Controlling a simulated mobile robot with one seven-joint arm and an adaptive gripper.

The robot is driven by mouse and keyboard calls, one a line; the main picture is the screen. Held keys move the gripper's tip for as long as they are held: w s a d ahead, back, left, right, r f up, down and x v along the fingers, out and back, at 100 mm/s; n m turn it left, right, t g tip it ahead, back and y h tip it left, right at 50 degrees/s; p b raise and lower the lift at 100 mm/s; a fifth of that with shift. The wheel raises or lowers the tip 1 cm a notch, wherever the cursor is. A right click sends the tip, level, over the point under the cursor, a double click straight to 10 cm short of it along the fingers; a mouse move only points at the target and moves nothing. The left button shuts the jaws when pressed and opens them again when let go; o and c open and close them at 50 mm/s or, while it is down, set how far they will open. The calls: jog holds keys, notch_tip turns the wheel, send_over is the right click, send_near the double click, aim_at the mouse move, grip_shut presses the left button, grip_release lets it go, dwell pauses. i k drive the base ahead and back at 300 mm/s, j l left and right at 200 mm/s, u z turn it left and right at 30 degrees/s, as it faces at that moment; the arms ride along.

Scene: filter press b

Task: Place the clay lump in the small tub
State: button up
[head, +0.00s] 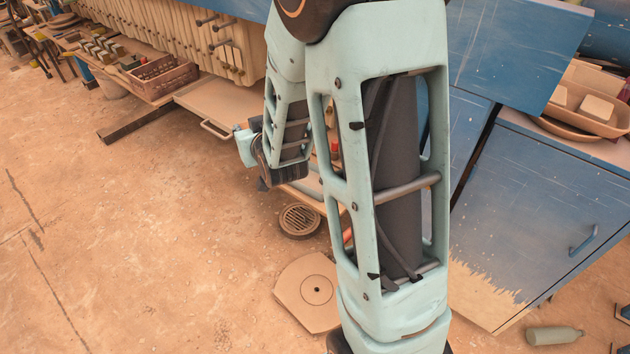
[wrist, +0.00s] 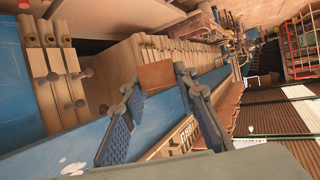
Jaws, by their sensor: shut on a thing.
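My gripper (wrist: 155,80) shows in the wrist view, its two blue-padded fingers reaching forward from the bottom. A brown, block-like lump (wrist: 155,75) sits between the fingertips; I take it to be the clay lump. The gripper is shut on it, and it appears held in the air in front of a row of tan press plates. In the head view my own arm covers the middle, and neither the fingers nor the lump can be made out. I cannot pick out the small tub for certain in either view.
The filter press plates (head: 180,35) run along the top left of the head view. A crate (head: 162,76) stands on a low shelf. A blue cabinet (head: 540,200) is at right, with a tan bowl (head: 570,128) holding pale blocks. A bottle (head: 554,335) lies on the floor. Open floor is at left.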

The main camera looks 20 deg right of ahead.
aim_at(310, 182)
jog(key=i+l, duration=0.1)
jog(key=l, duration=0.35)
jog(key=i+l+u, duration=0.1)
jog(key=l, duration=0.75)
jog(key=i+u, duration=0.05)
